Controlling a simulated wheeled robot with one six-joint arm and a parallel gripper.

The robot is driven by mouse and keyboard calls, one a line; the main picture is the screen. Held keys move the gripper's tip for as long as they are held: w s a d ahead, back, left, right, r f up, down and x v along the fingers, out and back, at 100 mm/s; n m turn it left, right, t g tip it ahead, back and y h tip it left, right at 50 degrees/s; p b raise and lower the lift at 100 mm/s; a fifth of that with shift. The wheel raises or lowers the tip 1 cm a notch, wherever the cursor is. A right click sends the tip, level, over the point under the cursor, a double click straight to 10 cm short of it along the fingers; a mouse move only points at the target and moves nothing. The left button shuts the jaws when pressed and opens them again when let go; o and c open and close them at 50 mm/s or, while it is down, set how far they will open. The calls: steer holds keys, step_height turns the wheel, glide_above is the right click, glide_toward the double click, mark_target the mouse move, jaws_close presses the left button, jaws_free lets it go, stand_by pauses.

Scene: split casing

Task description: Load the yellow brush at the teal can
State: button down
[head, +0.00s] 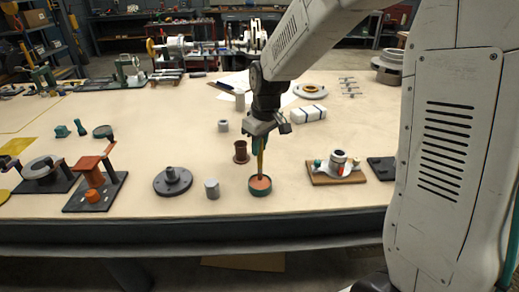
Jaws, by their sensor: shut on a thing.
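The teal can (260,192) is a low, round, open can near the table's front edge, with a reddish-orange fill showing inside its rim. My gripper (261,150) points straight down above it, shut on the yellow brush (260,164). The brush is upright, and its lower end reaches down to the can's opening. Whether the tip touches the fill is too small to tell. The top of the brush is hidden by the gripper.
A brown spool (241,153) and a grey cylinder (212,189) stand close left of the can. A dark flanged disc (172,182) lies farther left. A casing on a wooden board (338,170) is to the right. Free table lies between the can and the board.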

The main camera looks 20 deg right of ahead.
steer(key=shift+r, duration=2.55)
